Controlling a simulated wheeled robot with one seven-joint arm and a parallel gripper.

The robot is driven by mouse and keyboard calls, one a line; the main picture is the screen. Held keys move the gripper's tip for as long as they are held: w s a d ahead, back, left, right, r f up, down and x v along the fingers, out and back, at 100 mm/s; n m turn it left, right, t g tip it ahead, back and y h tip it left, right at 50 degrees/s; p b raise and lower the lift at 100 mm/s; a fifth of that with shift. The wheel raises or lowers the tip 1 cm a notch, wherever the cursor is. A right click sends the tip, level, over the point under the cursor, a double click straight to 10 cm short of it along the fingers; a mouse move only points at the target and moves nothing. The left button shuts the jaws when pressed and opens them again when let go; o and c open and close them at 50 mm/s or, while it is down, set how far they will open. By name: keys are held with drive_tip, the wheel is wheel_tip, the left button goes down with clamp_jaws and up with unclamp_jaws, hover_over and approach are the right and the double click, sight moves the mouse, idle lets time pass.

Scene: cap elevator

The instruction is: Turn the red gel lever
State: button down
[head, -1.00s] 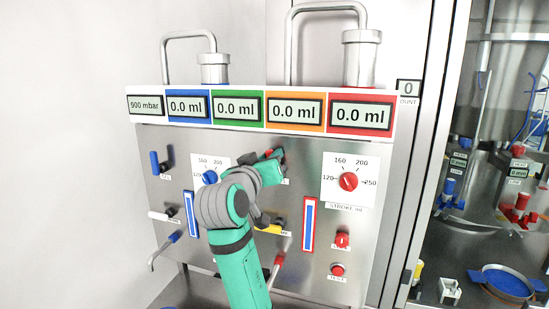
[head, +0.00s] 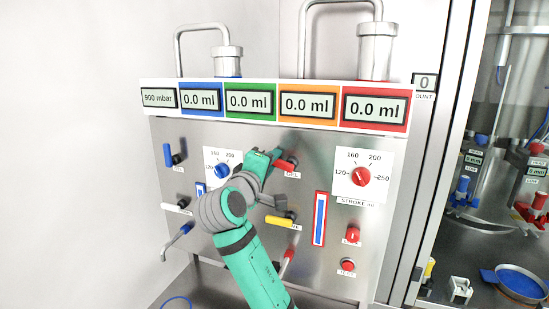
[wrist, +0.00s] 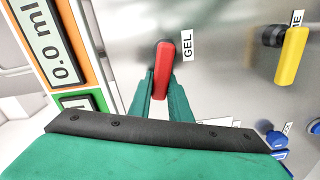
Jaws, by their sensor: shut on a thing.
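The red gel lever (head: 287,164) is on the steel panel, just above its GEL label, below the row of displays. In the head view its red bar lies nearly level, with a slight tilt. My gripper (head: 270,156) is at the lever's left end. In the wrist view the red lever (wrist: 164,70) stands between my two green fingers (wrist: 160,97), which close on its lower part. The lever's mount on the panel is mostly hidden behind the bar.
A yellow lever (head: 280,222) is below the red one, with a blue lever (head: 168,155) and a white lever (head: 176,208) to the left. A red dial (head: 361,176) is to the right. The display row (head: 275,104) is close above.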

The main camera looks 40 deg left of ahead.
drive_tip(key=shift+a+f+n, duration=0.1)
drive_tip(key=shift+f+n, duration=0.25)
drive_tip(key=shift+n, duration=0.5)
drive_tip(key=shift+f+n, duration=0.35)
drive_tip(key=shift+n, duration=0.5)
drive_tip(key=c, duration=1.6)
unclamp_jaws()
drive_tip(key=shift+c, duration=0.2)
drive_tip(key=shift+s, duration=0.1)
drive_tip(key=v, duration=1)
drive_tip(key=shift+s, duration=0.35)
